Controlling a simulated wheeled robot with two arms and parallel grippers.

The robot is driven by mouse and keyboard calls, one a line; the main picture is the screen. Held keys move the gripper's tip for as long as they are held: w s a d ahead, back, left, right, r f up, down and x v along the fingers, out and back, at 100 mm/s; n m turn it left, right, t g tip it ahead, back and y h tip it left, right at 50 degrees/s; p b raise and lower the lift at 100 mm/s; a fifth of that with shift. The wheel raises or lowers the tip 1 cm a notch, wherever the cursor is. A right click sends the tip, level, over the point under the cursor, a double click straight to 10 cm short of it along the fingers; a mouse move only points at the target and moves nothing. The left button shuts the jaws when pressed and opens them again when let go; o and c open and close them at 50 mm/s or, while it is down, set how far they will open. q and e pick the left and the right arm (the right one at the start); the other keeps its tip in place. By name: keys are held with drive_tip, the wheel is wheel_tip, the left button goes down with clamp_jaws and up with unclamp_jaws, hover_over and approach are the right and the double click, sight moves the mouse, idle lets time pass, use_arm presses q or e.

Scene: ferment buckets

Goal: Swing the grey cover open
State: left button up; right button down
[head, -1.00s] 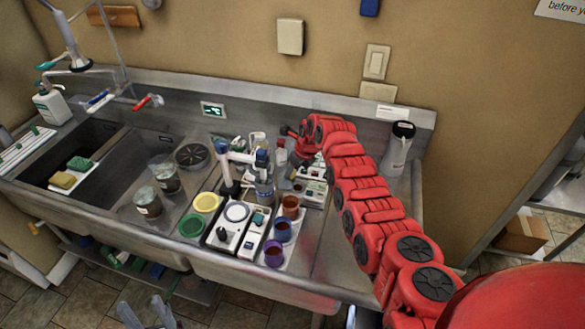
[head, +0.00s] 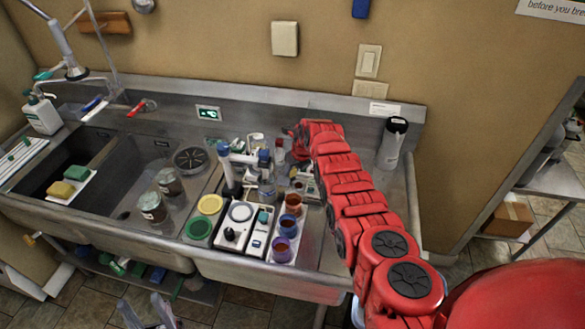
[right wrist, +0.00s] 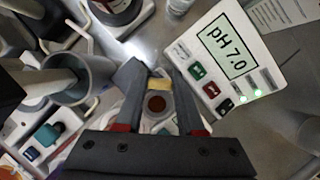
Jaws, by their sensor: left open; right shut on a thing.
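My right gripper (right wrist: 158,80) is shut on a small tan tab (right wrist: 159,85) in the right wrist view. Behind the tab is a pale round part with a dark red-brown centre (right wrist: 156,103). I cannot pick out the grey cover for certain, nor tell its angle. In the head view my red right arm reaches to the back of the steel counter and hides its own fingertips. My left gripper (head: 146,312) is open and empty at the bottom edge, low in front of the sink.
A white pH meter (right wrist: 228,58) reading 7.0 is just right of the right fingers. A grey cylinder (right wrist: 92,78) stands close on their left. Colored cups (head: 284,226) and a white tray device (head: 238,228) crowd the counter in front. A bottle (head: 392,143) stands right.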

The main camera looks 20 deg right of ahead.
drive_tip(key=c, duration=0.5)
unclamp_jaws()
drive_tip(key=shift+r, duration=0.15)
drive_tip(key=shift+v, duration=1.15)
drive_tip(key=p+v, duration=0.3)
drive_tip(key=v, duration=1.2)
